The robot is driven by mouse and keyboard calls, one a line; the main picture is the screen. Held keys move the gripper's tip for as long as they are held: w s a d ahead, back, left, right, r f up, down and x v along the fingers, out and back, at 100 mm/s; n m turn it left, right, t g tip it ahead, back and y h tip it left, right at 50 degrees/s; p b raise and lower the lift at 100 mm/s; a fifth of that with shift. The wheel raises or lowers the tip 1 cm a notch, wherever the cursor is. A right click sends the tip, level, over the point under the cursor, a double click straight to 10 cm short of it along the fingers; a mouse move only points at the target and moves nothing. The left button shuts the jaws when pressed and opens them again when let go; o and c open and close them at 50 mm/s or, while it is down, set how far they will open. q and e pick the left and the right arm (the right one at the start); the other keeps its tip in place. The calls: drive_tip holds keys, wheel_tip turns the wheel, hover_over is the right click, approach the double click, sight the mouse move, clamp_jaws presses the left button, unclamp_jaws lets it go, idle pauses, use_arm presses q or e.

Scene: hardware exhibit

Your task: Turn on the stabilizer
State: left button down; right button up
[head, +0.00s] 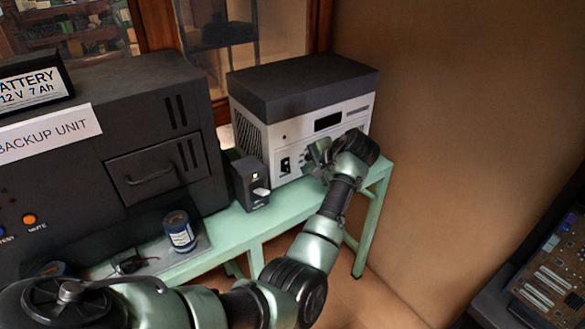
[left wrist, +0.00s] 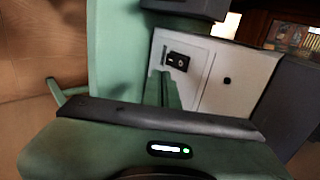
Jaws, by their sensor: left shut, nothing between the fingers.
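The stabilizer (head: 300,72) is a box with a dark top and a pale front panel, standing at the right end of the green bench. A black rocker switch (head: 285,165) is low on the left of its front. The switch also shows in the left wrist view (left wrist: 179,61), just beyond the fingertips. My left gripper (head: 312,154) is shut and empty in front of the panel, to the right of the switch in the head view. In the left wrist view its closed fingers (left wrist: 162,88) point toward the panel near the switch; I cannot tell whether they touch it.
A small black box (head: 247,178) stands left of the stabilizer. The large dark backup unit (head: 120,120) fills the left, with a battery (head: 35,85) on top. A circuit board (head: 560,260) lies far right.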

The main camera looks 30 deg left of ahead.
sight(287, 169)
use_arm(q)
drive_tip(key=x, duration=0.6)
drive_tip(key=a+r+p+x, duration=0.1)
drive_tip(key=x, duration=0.2)
drive_tip(key=shift+w+a+f, duration=0.1)
drive_tip(key=shift+w+a, duration=0.05)
drive_tip(key=shift+w, duration=0.15)
drive_tip(key=shift+f, duration=0.1)
drive_tip(key=shift+a+f+b, duration=0.15)
drive_tip(key=shift+f+b, duration=0.1)
drive_tip(key=shift+b, duration=0.25)
drive_tip(key=shift+r+y, duration=0.2)
drive_tip(key=shift+y, duration=0.1)
drive_tip(key=shift+r, duration=0.1)
